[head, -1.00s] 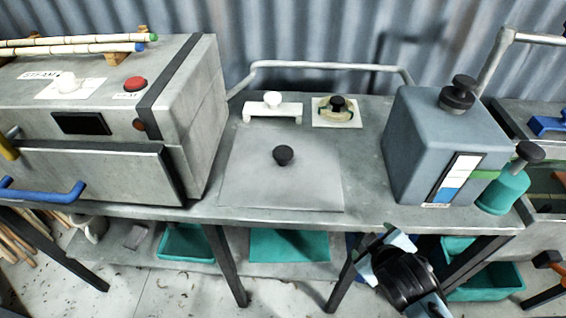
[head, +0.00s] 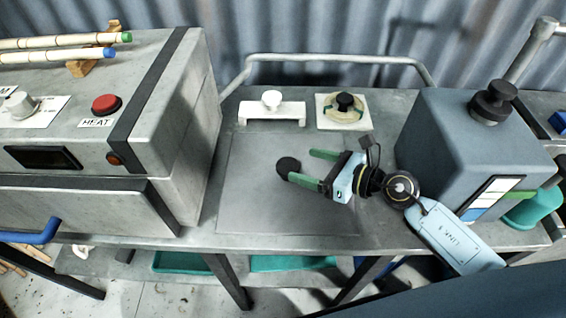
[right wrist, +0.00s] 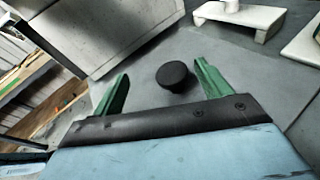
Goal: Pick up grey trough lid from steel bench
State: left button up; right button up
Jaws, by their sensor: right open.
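The grey trough lid (head: 250,200) is a flat square plate lying on the steel bench (head: 385,120). It has a round black knob (head: 287,165) at its middle. My right gripper (head: 302,168) is open over the lid, its green fingers pointing left at the knob. In the right wrist view the knob (right wrist: 173,76) shows between the two spread fingertips, a little ahead of them, and I see no contact. Part of the lid's right side is hidden under the gripper. My left gripper is not in view.
A grey heater box (head: 170,130) with a red button stands left of the lid. A blue-grey box (head: 460,140) with a black knob stands right. A white bracket (head: 272,112) and a white plate with a black knob (head: 344,110) sit behind the lid.

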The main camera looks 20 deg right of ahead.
aim_at(295, 168)
jog(key=f, duration=0.1)
jog(key=n+g, duration=0.1)
jog(key=f+n, duration=0.1)
jog(key=shift+w+d+f+g+h, duration=0.25)
jog(key=shift+d+f+g+h, duration=0.05)
jog(key=shift+f, duration=0.05)
jog(key=shift+w+a+f+n, duration=0.2)
jog(key=shift+w+f+n, duration=0.05)
jog(key=shift+f+n, duration=0.05)
jog(key=x, duration=0.6)
jog(key=shift+w+f, duration=0.2)
jog(key=c, duration=1.3)
jog(key=shift+r, duration=0.15)
jog(key=shift+c, duration=0.9)
